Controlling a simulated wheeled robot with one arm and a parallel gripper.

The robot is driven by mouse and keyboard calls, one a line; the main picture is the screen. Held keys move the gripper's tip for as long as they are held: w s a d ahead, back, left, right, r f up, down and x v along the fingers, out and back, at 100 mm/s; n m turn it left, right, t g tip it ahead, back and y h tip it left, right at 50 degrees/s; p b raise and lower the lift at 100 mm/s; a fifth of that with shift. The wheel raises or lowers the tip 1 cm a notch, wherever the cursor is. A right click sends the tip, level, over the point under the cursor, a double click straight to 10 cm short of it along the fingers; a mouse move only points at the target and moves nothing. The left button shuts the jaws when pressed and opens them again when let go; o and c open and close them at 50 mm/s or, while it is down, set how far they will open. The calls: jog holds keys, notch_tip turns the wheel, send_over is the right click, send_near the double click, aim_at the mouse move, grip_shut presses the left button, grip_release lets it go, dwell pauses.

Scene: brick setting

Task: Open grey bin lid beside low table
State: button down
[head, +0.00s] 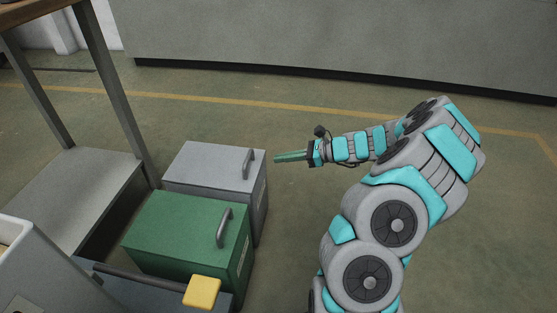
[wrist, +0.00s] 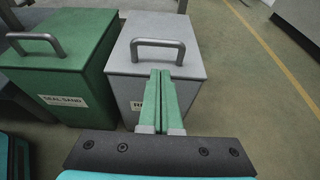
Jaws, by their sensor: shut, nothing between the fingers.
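The grey bin (head: 212,168) stands on the floor beside a wooden-topped table, with its flat lid closed. A dark grey bar handle (head: 248,163) stands on the lid near its right edge. The grey bin (wrist: 200,57) and its handle (wrist: 158,44) also show in the wrist view, straight ahead of the fingers. My gripper (head: 276,157) is shut and empty, just right of the handle and apart from it in the head view. In the wrist view my gripper (wrist: 161,75) has its green fingers together and hides part of the bin's front and label.
A closed green bin (head: 180,225) with a similar handle stands against the grey one. A table leg (head: 115,95) and low shelf (head: 70,185) are to the left. A yellow block (head: 202,291) is at the bottom. Open floor (head: 290,220) lies right of the bins.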

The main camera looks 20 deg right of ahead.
jog(key=b+x, duration=0.1)
jog(key=x, duration=0.7)
